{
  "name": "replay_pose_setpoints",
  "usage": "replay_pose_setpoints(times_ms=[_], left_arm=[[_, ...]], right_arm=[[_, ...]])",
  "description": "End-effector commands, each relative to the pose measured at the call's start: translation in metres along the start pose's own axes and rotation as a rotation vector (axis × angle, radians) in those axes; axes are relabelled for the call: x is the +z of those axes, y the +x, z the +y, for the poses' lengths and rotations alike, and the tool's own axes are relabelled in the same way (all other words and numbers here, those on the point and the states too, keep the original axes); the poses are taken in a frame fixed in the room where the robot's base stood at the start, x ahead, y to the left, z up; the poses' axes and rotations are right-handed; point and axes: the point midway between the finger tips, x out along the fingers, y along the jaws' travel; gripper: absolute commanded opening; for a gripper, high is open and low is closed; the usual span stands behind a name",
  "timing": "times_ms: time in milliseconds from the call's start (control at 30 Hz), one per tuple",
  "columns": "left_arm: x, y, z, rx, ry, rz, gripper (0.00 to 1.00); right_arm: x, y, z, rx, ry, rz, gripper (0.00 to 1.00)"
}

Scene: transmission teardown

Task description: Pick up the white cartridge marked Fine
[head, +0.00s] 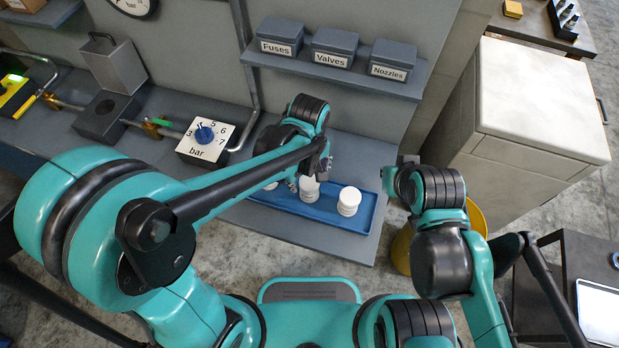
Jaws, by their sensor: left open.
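Three white cartridges sit in a blue tray (290,207) on the grey bench. The right cartridge (349,201) is in full view. The middle cartridge (309,189) stands just under my left gripper (311,176). The left cartridge (271,186) is mostly hidden behind my left arm. No marking can be read on any of them, so I cannot tell which is Fine. My left gripper is open, its fingers close to the middle cartridge's top; whether they touch it is unclear. My right arm's end is right of the tray, and its fingers do not show clearly.
A shelf (345,73) above the tray bears bins marked Fuses (279,39), Valves (334,47) and Nozzles (391,62). A bar dial (205,138) is left of the tray. A yellow bucket (402,250) and a pale cabinet (535,100) stand right.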

Motion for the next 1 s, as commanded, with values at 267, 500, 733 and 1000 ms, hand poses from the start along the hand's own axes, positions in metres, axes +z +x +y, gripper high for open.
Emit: replay_pose_setpoints(times_ms=[267, 500, 733, 1000], left_arm=[[0.002, 0.042, 0.0, 0.001, 0.002, 0.001, 0.73], [0.003, 0.066, 0.0, 0.001, 0.001, 0.001, 0.73], [0.003, 0.066, 0.0, 0.001, 0.002, 0.001, 0.73], [0.003, 0.066, 0.0, 0.001, 0.002, 0.001, 0.16]], right_arm=[[0.012, 0.016, 0.0, 0.0, 0.0, 0.0, 0.0], [0.017, 0.024, 0.0, 0.0, 0.0, 0.0, 0.0], [0.016, 0.023, 0.0, 0.0, 0.0, 0.0, 0.0], [0.016, 0.023, 0.0, 0.0, 0.0, 0.0, 0.0]])
